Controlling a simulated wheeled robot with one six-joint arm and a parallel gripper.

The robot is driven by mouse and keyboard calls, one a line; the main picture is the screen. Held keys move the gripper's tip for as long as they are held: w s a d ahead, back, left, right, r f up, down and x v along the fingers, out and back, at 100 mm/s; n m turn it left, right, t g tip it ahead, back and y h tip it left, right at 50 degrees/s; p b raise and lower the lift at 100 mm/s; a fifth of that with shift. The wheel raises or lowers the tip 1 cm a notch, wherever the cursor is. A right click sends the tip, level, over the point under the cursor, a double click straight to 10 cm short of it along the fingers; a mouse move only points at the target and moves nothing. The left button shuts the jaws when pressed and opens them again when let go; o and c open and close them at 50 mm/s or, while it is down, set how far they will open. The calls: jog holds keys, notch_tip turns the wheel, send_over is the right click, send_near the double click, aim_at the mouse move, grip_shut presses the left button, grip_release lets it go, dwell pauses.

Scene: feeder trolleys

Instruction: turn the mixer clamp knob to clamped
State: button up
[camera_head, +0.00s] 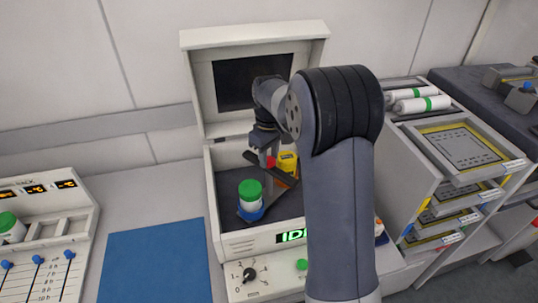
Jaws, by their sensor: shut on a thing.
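The mixer (260,243) is a white box with its lid (252,36) standing open and a green display reading "ID…", partly hidden by my arm. Inside, a white jar with a green cap (249,190) stands in a blue holder (250,213). A small red part (271,162), which looks like the clamp knob, shows beside a dark bar and a yellow piece (288,164). My gripper (268,160) reaches down into the mixer and is shut at this red part. Its fingertips are small and partly hidden, so the knob's turned position cannot be told.
A dial (248,275) and a green button (301,265) are on the mixer's front. A blue mat (155,262) lies left of it. A rack (45,235) with blue sliders stands far left. A trolley with stacked trays (460,148) and white rolls (421,104) stands right.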

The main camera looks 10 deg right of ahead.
grip_shut()
jog(key=shift+m, duration=0.4)
jog(key=m+p, duration=0.1)
jog(key=m, duration=0.1)
jog(key=shift+r+m, duration=0.1)
jog(key=shift+m, duration=0.3)
jog(key=m, duration=0.4)
jog(key=shift+m+p, duration=0.3)
jog(key=shift+p, duration=0.05)
jog(key=m, duration=0.5)
jog(key=shift+d, duration=0.1)
jog(key=m, duration=0.4)
jog(key=shift+m+p, duration=0.3)
jog(key=shift+p, duration=0.05)
